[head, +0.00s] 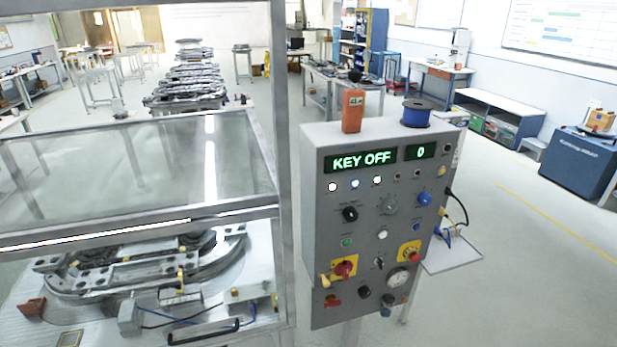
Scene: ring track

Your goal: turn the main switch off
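The grey control panel (372,220) stands right of the framed machine. At its lower left is a red rotary handle on a yellow plate (344,269), which looks like the main switch. Its exact position is hard to read at this size. A small yellow item (325,281) hangs beside it. The green display (361,160) reads "KEY OFF" and the smaller display (421,152) reads "0". A key-type switch (379,263) sits right of the red handle. Neither of my grippers is in view.
A second red knob on yellow (411,254) sits at the panel's lower right. An orange device (353,110) and a blue spool (417,112) stand on top. The machine's metal post (283,150) rises close to the panel's left. The floor right of the panel is open.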

